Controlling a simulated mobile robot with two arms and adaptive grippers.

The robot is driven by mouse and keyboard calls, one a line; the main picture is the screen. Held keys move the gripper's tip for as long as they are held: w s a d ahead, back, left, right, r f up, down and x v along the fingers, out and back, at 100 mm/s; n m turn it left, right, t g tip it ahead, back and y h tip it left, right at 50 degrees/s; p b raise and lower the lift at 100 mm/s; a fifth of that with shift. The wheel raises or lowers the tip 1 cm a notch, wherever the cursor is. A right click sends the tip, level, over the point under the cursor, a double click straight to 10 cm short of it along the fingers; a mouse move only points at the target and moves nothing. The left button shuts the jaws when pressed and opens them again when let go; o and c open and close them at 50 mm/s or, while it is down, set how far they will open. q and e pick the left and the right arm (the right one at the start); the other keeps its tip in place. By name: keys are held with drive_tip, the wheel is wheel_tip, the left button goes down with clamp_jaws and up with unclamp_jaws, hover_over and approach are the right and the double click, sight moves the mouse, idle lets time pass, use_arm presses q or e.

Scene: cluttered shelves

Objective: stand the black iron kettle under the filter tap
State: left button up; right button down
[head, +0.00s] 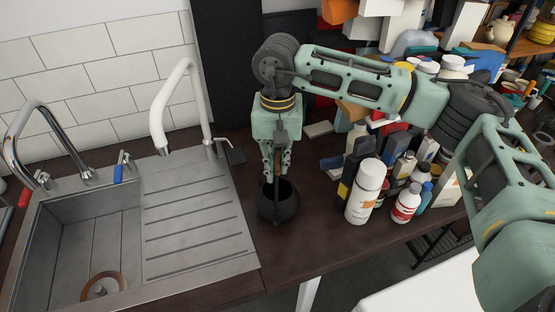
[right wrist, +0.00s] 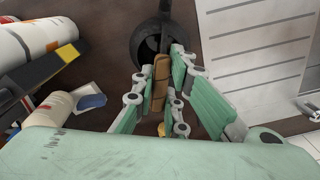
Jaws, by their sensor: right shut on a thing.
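The black iron kettle (head: 280,208) is on or just above the dark counter, right of the sink's drainboard. It also shows in the right wrist view (right wrist: 141,42), round with a dark opening. My right gripper (head: 275,172) points down over the kettle and is shut on its handle, whose brown grip (right wrist: 160,84) shows between the fingers (right wrist: 164,85). I cannot tell whether the kettle's base touches the counter. The white tap (head: 187,72), likely the filter tap, arches over the drainboard left of the kettle. My left gripper is not in view.
The ribbed drainboard (head: 195,222) is clear. The sink basin (head: 85,235) with a chrome tap (head: 38,108) is at the left. Several bottles, including a white one (head: 366,192), crowd the counter to the kettle's right. A tiled wall (head: 90,62) stands behind.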

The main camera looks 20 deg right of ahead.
drive_tip(key=shift+w+f, duration=0.1)
drive_tip(key=shift+f, duration=0.15)
drive_tip(key=shift+a+f, duration=0.1)
drive_tip(key=shift+f, duration=0.05)
drive_tip(key=c, duration=1.8)
unclamp_jaws()
drive_tip(key=shift+o, duration=0.2)
